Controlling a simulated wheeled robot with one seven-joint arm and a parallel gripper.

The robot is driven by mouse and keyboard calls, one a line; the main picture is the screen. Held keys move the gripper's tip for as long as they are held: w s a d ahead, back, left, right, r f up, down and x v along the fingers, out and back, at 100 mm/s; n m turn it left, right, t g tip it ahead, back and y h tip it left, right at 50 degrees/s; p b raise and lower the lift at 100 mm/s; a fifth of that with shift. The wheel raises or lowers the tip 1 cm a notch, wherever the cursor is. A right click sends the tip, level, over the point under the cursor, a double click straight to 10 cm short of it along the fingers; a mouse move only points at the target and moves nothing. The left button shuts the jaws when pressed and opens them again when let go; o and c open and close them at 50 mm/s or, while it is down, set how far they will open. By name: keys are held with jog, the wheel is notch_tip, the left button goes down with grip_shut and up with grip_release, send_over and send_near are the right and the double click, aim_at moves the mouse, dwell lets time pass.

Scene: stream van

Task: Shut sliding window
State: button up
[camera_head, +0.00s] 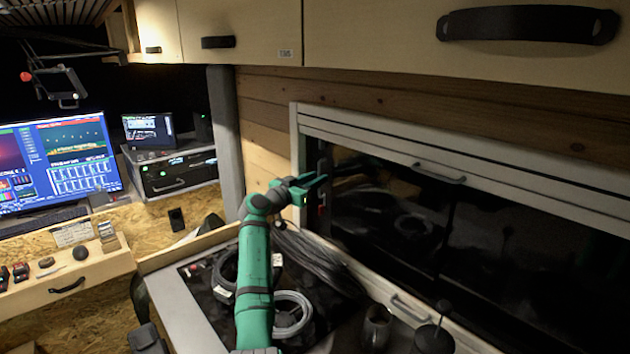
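The sliding window (400,215) is in the right half of the head view, a wide dark pane area in a pale frame (294,140). A dark upright bar (446,240) divides it near the middle. A dark upright strip, perhaps a handle, shows at its left edge, partly behind my gripper. I cannot tell how far the window stands open. My green gripper (321,178) is near the left end of the window, pointing right. Its two fingers look apart, with nothing seen between them. Whether it touches the window is unclear.
A dark worktop with coiled cables (293,314) lies under my arm. A metal mug (377,328) and a dark, round-topped object (433,338) stand below the window. Cabinets (380,40) hang above. A monitor (58,160) is at left.

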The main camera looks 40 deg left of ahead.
jog(key=shift+s, duration=0.1)
jog(key=s, duration=1)
jog(key=shift+s+a, duration=0.25)
jog(key=shift+s, duration=0.05)
